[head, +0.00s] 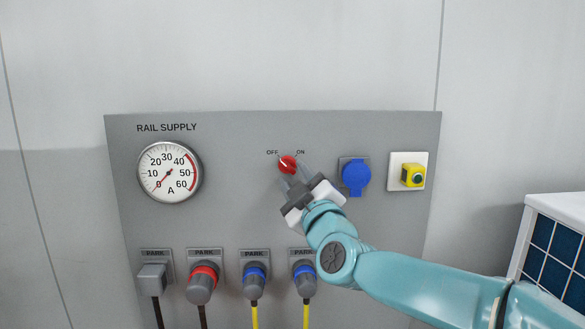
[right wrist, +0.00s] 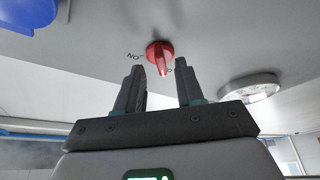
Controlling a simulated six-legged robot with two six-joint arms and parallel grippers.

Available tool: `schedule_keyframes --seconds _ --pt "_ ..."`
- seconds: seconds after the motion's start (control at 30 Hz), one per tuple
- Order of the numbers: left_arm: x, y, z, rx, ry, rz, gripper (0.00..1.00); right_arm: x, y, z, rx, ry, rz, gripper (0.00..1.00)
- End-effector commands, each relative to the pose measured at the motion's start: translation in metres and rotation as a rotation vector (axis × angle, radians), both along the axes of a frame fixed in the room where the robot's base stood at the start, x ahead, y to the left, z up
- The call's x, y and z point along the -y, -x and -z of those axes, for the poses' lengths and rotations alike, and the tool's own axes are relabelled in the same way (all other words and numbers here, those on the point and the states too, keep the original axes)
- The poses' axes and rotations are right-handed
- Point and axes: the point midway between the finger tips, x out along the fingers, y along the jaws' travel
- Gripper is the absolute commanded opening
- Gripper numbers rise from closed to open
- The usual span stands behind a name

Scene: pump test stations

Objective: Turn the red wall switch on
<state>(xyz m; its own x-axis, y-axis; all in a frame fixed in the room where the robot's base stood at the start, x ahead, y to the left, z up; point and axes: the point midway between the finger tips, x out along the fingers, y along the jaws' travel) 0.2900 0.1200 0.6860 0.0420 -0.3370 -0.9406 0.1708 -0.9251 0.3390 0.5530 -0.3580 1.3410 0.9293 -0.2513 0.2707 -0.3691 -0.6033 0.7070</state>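The red wall switch (head: 288,163) is a round knob on the grey panel, between the printed words OFF and ON. Its white mark points up and left, towards OFF. My right gripper (head: 295,176) is just below it, with its fingers pointing up at it. In the right wrist view the red switch (right wrist: 159,53) shows just beyond the fingertips, between their lines. I cannot tell whether a finger touches the knob. My left gripper is not in view.
The grey panel (head: 230,222) also bears a round gauge (head: 169,172) with its needle near 0. A blue round cover (head: 356,177) and a yellow button box (head: 413,176) are right of the switch. Several parked plugs with cables hang below. A white-framed unit (head: 556,240) stands far right.

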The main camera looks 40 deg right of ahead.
Motion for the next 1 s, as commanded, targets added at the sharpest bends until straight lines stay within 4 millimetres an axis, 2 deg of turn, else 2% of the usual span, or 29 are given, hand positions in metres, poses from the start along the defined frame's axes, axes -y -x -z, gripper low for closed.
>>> schedule_keyframes --seconds 0.1,0.2,0.47,0.5,0.57,0.6,1.0 --pt "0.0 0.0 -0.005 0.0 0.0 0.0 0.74 0.004 -0.014 -0.005 -0.001 0.0 0.001 0.37" --pt "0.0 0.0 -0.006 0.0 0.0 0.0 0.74 0.006 -0.02 -0.006 0.001 0.0 0.001 0.37" --pt "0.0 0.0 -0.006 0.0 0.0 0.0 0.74 0.006 -0.023 -0.006 0.001 0.0 0.001 0.37" --pt "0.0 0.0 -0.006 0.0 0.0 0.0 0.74 0.006 -0.023 -0.006 0.001 0.0 0.001 0.34" --pt "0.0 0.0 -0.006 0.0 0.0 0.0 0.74 0.006 -0.023 -0.006 0.001 0.0 0.001 0.14" --pt "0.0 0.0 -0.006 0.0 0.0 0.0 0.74 0.006 -0.022 -0.006 0.001 0.0 0.001 0.01" --pt "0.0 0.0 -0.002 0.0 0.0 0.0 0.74 0.005 -0.023 -0.004 0.015 -0.028 -0.001 0.0"
